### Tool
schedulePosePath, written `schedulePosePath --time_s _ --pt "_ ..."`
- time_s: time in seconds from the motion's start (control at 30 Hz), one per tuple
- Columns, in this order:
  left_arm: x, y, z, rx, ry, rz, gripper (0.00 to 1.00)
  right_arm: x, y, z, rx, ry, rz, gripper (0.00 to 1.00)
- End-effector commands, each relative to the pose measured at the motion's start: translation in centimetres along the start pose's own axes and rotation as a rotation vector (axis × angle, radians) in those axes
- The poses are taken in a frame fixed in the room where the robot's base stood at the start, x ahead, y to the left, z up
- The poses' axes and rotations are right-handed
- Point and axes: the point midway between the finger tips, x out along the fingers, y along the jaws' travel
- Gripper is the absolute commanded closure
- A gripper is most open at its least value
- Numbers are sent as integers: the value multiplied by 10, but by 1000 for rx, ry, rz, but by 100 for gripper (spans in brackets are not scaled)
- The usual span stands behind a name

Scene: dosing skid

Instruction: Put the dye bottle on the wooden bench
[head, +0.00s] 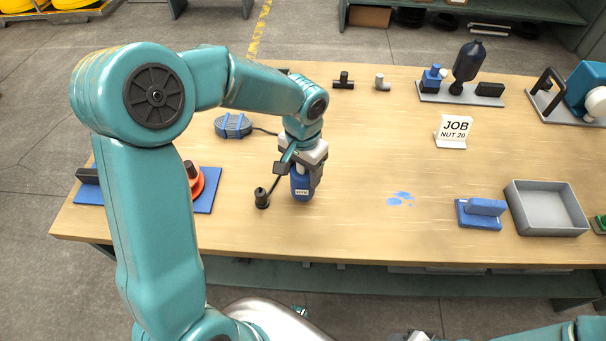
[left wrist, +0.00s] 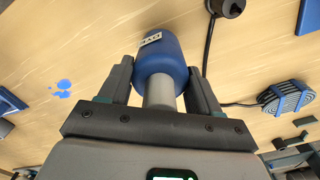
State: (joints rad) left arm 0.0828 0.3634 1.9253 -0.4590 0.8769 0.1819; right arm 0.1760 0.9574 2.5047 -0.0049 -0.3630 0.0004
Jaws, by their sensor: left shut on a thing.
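The dye bottle (head: 301,188) is blue with a pale neck and a white label. My left gripper (head: 303,172) is shut on it, and it hangs upright below the fingers over the left-middle of the wooden bench (head: 350,150). In the left wrist view the bottle (left wrist: 160,58) has its neck between the two dark fingers. I cannot tell whether its base touches the bench top (left wrist: 90,35). Of my right arm, only part shows at the bottom right edge of the head view; its fingers cannot be made out.
A black corded plug (head: 262,198) lies just left of the bottle. A blue-strapped coil (head: 233,125) is behind it. Blue spots (head: 400,199) mark the bench to the right. A blue block (head: 486,210) and a grey tray (head: 546,208) are further right. The bench's middle is clear.

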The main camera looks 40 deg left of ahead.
Motion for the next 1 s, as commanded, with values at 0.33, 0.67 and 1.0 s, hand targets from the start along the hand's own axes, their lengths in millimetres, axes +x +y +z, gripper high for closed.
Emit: schedulePosePath --time_s 0.33,0.67,1.0 --pt "21 0 0 -1 2 0 78 2 1 0 0 0 0 57" --pt "24 0 0 0 1 0 11 4 2 0 0 0 0 57" --pt "17 0 0 -1 2 -1 11 0 0 0 0 0 0 57"
